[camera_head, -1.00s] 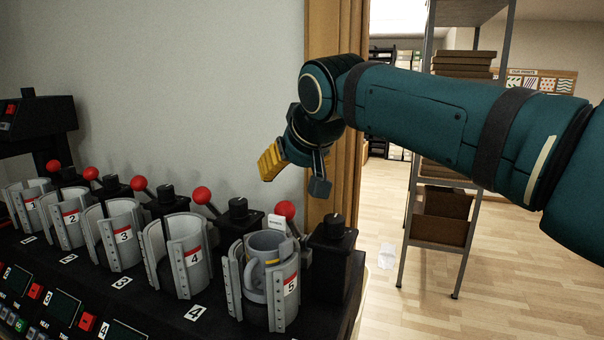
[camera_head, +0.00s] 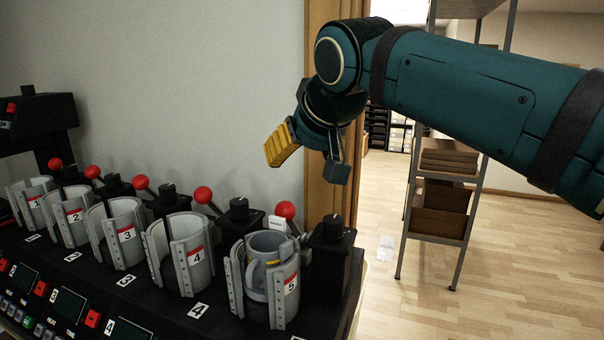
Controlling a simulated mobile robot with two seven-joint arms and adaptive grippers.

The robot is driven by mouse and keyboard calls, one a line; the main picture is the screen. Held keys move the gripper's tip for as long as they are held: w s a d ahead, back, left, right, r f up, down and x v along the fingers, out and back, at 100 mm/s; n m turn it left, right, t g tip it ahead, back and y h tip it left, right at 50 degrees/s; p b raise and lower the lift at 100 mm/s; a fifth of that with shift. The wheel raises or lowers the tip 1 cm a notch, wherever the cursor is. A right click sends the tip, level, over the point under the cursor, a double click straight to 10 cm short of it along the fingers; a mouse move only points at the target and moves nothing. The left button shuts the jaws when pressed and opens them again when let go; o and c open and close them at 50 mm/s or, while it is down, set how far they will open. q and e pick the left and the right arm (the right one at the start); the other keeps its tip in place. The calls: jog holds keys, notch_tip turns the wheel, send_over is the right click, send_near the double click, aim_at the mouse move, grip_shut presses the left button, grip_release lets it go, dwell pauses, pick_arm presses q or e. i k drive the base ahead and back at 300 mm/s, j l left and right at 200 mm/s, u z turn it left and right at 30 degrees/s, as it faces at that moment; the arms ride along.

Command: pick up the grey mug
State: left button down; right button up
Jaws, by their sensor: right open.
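The grey mug (camera_head: 267,246) stands upright inside the open clamp of press number 5 (camera_head: 292,296), with a yellow band showing at its inside or handle. Its lower part is hidden by the clamp's curved plates. My right gripper (camera_head: 310,160) is open and empty, above and a little to the right of the mug, its yellow-padded finger on the left and a dark finger on the right. It is well clear of the mug. My left gripper is not in view.
Presses 1 to 4, such as number 4 (camera_head: 193,272), stand in a row to the left with red-knobbed levers. A red knob (camera_head: 285,209) and a black control block (camera_head: 331,250) stand close behind and right of the mug. A shelf rack (camera_head: 447,190) stands at right.

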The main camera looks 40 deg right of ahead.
aim_at(262, 247)
jog(key=k+j, duration=0.35)
jog(key=j, duration=0.15)
jog(key=k+j, duration=0.4)
